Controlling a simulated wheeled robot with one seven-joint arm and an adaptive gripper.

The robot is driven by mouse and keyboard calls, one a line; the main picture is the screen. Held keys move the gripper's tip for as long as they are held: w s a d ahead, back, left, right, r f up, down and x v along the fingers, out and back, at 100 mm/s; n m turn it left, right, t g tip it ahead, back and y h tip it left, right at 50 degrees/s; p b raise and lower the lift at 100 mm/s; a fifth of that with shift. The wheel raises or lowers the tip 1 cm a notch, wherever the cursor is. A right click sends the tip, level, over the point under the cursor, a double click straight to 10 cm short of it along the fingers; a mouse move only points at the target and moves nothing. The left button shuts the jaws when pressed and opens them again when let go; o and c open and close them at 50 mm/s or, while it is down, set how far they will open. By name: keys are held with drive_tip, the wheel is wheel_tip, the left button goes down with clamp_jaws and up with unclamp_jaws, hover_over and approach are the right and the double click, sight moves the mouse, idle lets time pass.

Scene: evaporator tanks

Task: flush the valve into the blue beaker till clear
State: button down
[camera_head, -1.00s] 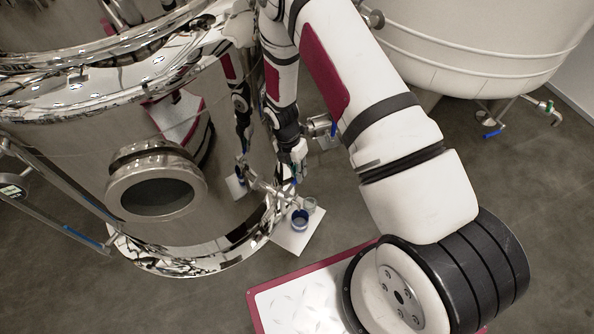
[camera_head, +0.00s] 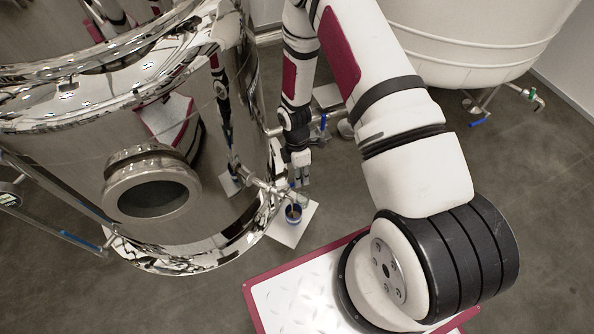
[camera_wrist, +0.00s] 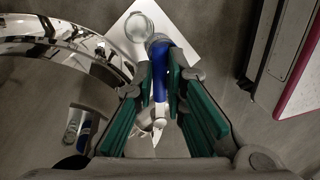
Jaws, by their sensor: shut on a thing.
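My gripper (camera_head: 301,172) is at the small outlet valve (camera_head: 262,184) low on the polished steel tank. In the wrist view its green-padded fingers (camera_wrist: 161,68) close around a blue valve handle (camera_wrist: 160,88). Any stream from the outlet is hidden or too small to see.
A white tank (camera_head: 470,40) is at the back right. Grey floor (camera_head: 530,180) is free at right.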

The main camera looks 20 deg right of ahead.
drive_tip(key=shift+s+a+m, duration=0.1)
drive_tip(key=shift+s+m, duration=0.6)
drive_tip(key=shift+m, duration=0.5)
drive_tip(key=c, duration=1.6)
unclamp_jaws()
drive_tip(key=shift+c, duration=0.2)
drive_tip(key=shift+r, duration=0.1)
wheel_tip(320, 180, up, 12)
drive_tip(key=w, duration=0.2)
drive_tip(key=shift+d+f, duration=0.2)
drive_tip(key=shift+d, duration=0.15)
drive_tip(key=shift+w, duration=0.1)
